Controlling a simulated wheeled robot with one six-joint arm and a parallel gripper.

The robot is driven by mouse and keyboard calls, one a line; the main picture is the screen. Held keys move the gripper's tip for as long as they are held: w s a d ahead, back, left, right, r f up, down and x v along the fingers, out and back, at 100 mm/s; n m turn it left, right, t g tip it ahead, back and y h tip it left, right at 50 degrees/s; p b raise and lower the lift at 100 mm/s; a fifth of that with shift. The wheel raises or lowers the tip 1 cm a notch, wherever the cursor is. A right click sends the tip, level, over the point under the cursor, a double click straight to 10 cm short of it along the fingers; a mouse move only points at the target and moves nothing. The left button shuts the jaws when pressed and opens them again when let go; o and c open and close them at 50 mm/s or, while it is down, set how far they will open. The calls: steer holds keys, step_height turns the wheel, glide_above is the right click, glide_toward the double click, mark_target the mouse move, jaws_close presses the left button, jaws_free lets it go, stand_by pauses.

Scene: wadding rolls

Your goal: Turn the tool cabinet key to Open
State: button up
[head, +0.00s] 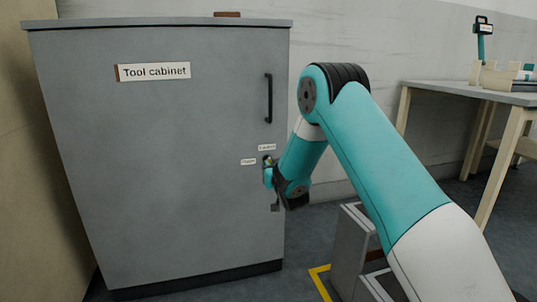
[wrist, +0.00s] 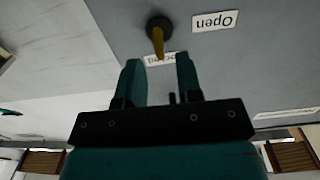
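The grey tool cabinet (head: 150,190) stands at the left in the head view, with its door closed. Its lock (wrist: 158,24) is a dark round disc with a yellow key (wrist: 158,42) in it. The key points at the Locked label (wrist: 160,60), not at the Open label (wrist: 214,20); the wrist view is upside down. In the head view the Locked label (head: 267,147) is above the lock and the Open label (head: 248,161) to its left. My gripper (wrist: 158,58) is open, fingers either side of the key's line. I cannot tell whether the key's end is between the fingertips.
A dark vertical handle (head: 268,98) sticks out on the door above the lock. A nameplate (head: 153,71) is on the door. A workbench (head: 470,92) with items stands at the right. A grey box (head: 349,245) stands on the floor near my arm.

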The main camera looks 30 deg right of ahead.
steer(key=shift+b+x, duration=0.35)
steer(key=shift+x, duration=2)
steer(key=shift+c, duration=0.2)
steer(key=shift+a, duration=0.1)
jaws_close()
